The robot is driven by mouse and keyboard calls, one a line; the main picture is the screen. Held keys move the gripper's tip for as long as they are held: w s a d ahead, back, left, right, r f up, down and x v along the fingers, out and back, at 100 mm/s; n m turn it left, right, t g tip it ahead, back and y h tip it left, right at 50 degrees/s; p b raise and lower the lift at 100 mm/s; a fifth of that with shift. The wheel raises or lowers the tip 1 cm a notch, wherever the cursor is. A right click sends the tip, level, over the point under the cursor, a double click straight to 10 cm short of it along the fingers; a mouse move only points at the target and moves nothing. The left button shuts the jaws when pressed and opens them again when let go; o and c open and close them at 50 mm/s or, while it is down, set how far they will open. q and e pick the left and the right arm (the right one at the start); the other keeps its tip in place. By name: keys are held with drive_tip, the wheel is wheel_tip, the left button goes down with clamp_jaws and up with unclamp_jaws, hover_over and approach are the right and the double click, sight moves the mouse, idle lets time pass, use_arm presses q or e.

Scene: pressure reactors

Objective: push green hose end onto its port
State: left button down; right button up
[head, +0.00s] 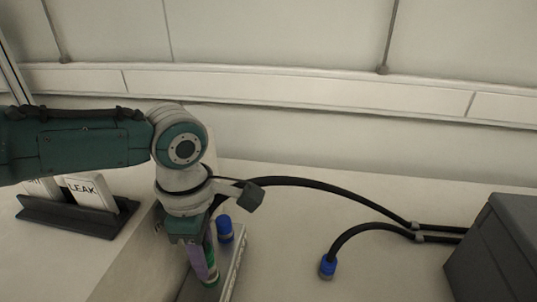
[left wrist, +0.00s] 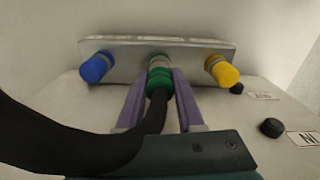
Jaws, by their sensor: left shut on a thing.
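The green hose end (left wrist: 159,82) is a green collar on a thick black hose (left wrist: 70,132). My left gripper (left wrist: 160,76) is shut on it, with a purple finger on each side. In the head view the left gripper (head: 205,264) points down at the metal manifold (head: 232,272), and a green part shows at its fingertips. My right gripper is out of view.
A blue fitting (left wrist: 97,67) and a yellow fitting (left wrist: 221,70) flank the middle port on the manifold (left wrist: 200,47). A loose blue hose end (head: 328,267) lies right of it. A grey box (head: 500,245) stands far right. A rack with a LEAK card (head: 88,190) is left.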

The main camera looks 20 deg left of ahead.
use_arm(q)
drive_tip(key=shift+f+b, duration=0.35)
drive_tip(key=shift+f, duration=0.25)
drive_tip(key=shift+c, duration=2.2)
unclamp_jaws()
wheel_tip(320, 180, up, 9)
drive_tip(key=shift+f+p, duration=0.15)
drive_tip(key=shift+p, duration=0.95)
drive_tip(key=shift+r, duration=0.65)
